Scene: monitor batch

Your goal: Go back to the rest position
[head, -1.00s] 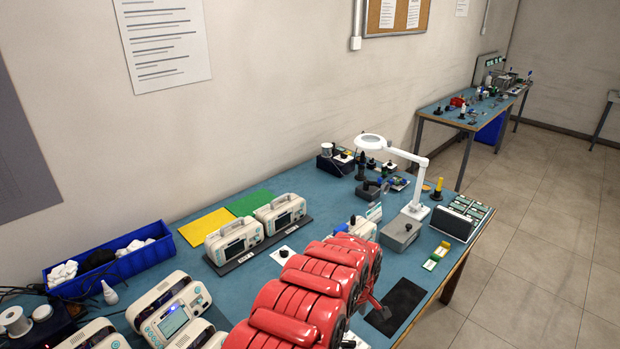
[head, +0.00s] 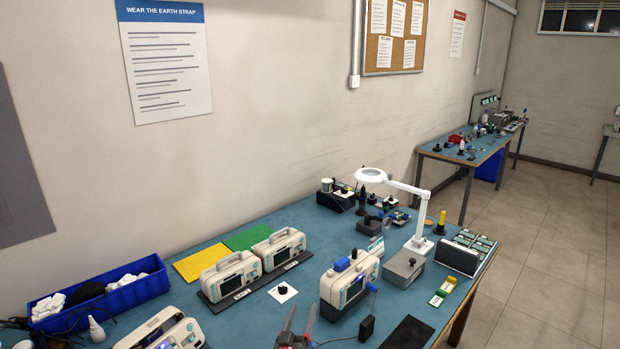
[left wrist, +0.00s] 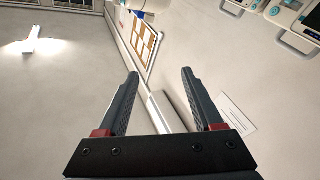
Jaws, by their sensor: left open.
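My left gripper (head: 300,316) shows at the bottom edge of the head view, in front of the workbench (head: 240,312). In the left wrist view its two dark fingers (left wrist: 158,82) stand wide apart with nothing between them. Pale wall and part of the notice board show past them. The rest of the left arm is below the head picture. My right gripper is in neither view.
A monitor (head: 350,284) stands on the bench just beyond the left gripper. Two more monitors (head: 230,275) stand on a dark strip behind. A magnifier lamp (head: 420,215), blue bin (head: 130,291) and black mat (head: 408,334) are also on the bench.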

